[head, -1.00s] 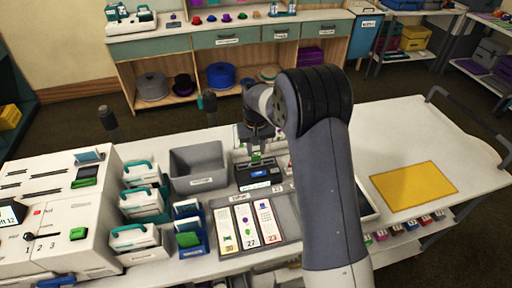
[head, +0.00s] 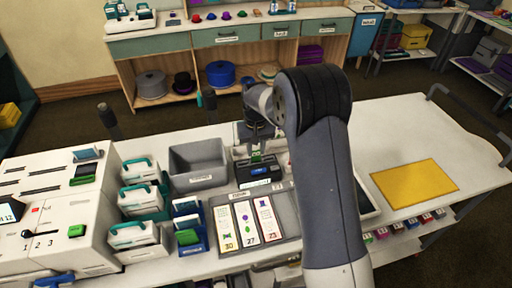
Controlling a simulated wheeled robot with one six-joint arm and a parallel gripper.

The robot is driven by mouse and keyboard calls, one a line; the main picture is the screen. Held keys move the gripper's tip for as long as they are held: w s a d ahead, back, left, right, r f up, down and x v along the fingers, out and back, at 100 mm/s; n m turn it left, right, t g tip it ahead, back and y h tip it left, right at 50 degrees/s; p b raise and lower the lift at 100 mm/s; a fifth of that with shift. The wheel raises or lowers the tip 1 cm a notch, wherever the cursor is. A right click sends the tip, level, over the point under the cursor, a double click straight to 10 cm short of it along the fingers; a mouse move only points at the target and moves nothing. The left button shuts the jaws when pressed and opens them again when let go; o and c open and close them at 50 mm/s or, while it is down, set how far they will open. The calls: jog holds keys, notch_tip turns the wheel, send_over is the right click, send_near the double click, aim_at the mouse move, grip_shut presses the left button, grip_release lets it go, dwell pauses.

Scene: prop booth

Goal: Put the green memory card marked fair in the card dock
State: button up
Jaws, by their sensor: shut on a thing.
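My gripper (head: 257,147) is at the middle of the white worktop, partly hidden by my own arm. It is shut on a small green memory card (head: 257,157). The card is directly over the black card dock (head: 260,175), which has a blue display on its front. The card's lower edge is at the dock's top; I cannot tell whether it is in the slot. The mark on the card is too small to read.
A grey bin (head: 198,178) stands left of the dock. Blue holders (head: 188,227) and white cases with teal handles stand farther left. A yellow mat (head: 414,188) lies right, with clear worktop around it.

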jog(key=shift+f+b, duration=0.5)
jog(key=shift+f, duration=0.4)
jog(key=o, duration=0.7)
notch_tip(320, 180, up, 11)
jog(key=shift+f+b, duration=0.15)
jog(key=shift+b, duration=0.7)
jog(key=shift+f, duration=0.1)
